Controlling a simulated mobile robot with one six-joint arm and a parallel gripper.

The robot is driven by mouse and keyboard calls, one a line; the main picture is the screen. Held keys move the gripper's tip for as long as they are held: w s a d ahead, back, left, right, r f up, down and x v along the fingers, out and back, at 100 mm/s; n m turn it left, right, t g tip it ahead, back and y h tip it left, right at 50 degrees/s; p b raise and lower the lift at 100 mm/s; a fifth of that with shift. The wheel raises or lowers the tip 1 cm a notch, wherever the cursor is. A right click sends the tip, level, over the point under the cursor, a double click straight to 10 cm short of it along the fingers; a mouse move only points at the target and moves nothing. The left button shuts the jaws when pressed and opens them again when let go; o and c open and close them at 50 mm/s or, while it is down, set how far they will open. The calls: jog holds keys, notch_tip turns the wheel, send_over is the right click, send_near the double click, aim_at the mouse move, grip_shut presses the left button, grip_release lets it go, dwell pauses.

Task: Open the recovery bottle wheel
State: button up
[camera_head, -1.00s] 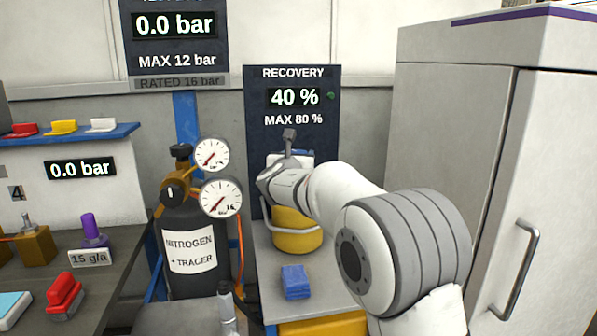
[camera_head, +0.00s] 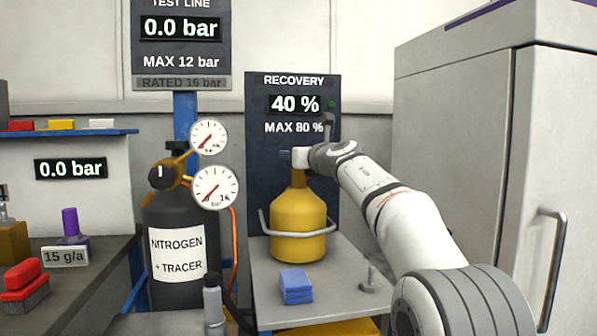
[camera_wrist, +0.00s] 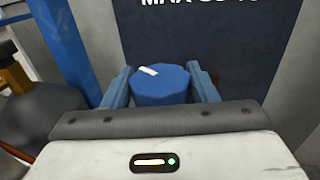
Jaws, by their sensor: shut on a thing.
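The yellow recovery bottle (camera_head: 297,228) stands upright on a grey shelf below the recovery sign. Its blue wheel (camera_wrist: 160,88), round with a white mark on top pointing to the upper left, shows in the wrist view. My gripper (camera_wrist: 160,92) has one blue finger on each side of the wheel and is shut on it. In the head view my gripper (camera_head: 294,157) is at the top of the bottle, reaching in from the right, and hides most of the wheel.
The recovery sign (camera_head: 296,105) reads 40 %, max 80 %. A black nitrogen cylinder (camera_head: 178,215) with two gauges stands to the left. A blue folded cloth (camera_head: 296,286) and a small grey metal fitting (camera_head: 370,280) are on the shelf. A grey cabinet (camera_head: 455,150) stands right.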

jog(key=n+g+y+p, duration=0.1)
jog(key=y, duration=0.1)
jog(key=n+g+y+p, duration=0.1)
jog(key=n+g+y, duration=0.1)
jog(key=shift+w+r+p, duration=0.1)
jog(key=shift+r+p, duration=0.1)
jog(key=shift+p, duration=0.1)
jog(key=shift+n+g+y+p, duration=0.7)
jog(key=shift+n+g+p, duration=0.3)
jog(key=shift+g+p, duration=0.2)
jog(key=shift+f+n+g+y+p, duration=0.15)
jog(key=shift+n+g+y+p, duration=0.15)
jog(key=shift+g+p, duration=0.1)
jog(key=shift+g, duration=0.3)
jog(key=shift+f, duration=0.1)
jog(key=o, duration=1)
jog(key=v, duration=0.8)
jog(key=shift+f, duration=0.1)
